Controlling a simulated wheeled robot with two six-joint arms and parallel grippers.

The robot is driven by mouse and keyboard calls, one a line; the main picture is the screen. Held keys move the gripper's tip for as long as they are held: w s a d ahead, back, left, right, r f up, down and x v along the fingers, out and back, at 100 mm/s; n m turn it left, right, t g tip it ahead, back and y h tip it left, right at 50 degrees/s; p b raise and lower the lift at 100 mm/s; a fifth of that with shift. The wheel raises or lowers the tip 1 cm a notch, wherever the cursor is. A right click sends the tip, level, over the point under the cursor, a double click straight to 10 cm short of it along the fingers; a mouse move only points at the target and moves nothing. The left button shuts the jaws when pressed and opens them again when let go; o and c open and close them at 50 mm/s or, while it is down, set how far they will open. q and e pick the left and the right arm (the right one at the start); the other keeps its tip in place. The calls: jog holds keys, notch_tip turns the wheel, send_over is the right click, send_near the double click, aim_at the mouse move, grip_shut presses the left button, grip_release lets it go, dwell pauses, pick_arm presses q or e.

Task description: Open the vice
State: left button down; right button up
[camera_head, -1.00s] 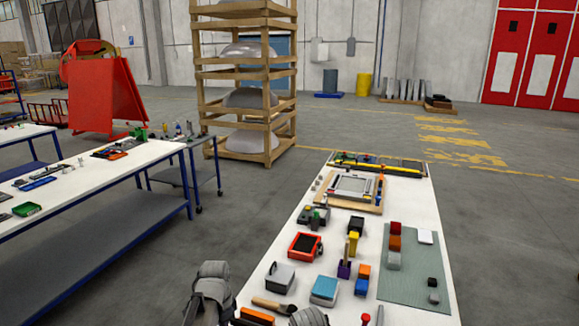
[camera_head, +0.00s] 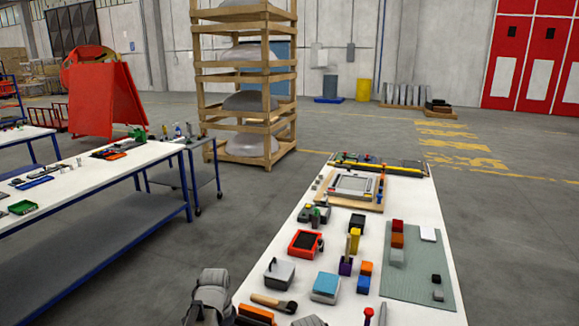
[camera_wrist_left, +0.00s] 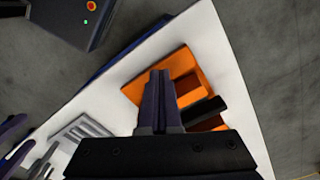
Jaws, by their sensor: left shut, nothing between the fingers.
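An orange block-like object with a black bar (camera_wrist_left: 186,84) lies on the white tabletop in the left wrist view; it may be the vice, but I cannot tell for sure. An orange and dark object, probably the same one, shows at the bottom edge of the head view (camera_head: 256,314), cut off. My left gripper (camera_wrist_left: 160,74) is shut and empty, its fingertips over the orange object; I cannot tell whether they touch it. In the head view my left arm shows at the bottom, its fingers out of sight. My right gripper is not in view.
A wooden-handled tool (camera_head: 272,302), a grey box (camera_head: 279,274) and a teal-topped block (camera_head: 326,287) stand close by on the table. A grey ribbed piece (camera_wrist_left: 82,132) lies left of the fingers. Bare tabletop (camera_wrist_left: 222,60) shows to the right.

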pick_arm(q)
jog(key=shift+w+d, duration=0.15)
jog(key=shift+d, duration=0.1)
dwell(0.3)
jog(key=shift+s+d, duration=0.45)
jog(key=shift+d, duration=0.05)
dwell(0.7)
jog(key=shift+s+a, duration=0.15)
jog(key=shift+s, duration=0.15)
jog(key=shift+a+r, duration=0.1)
notch_tip(320, 180, up, 6)
jog(key=p, duration=0.6)
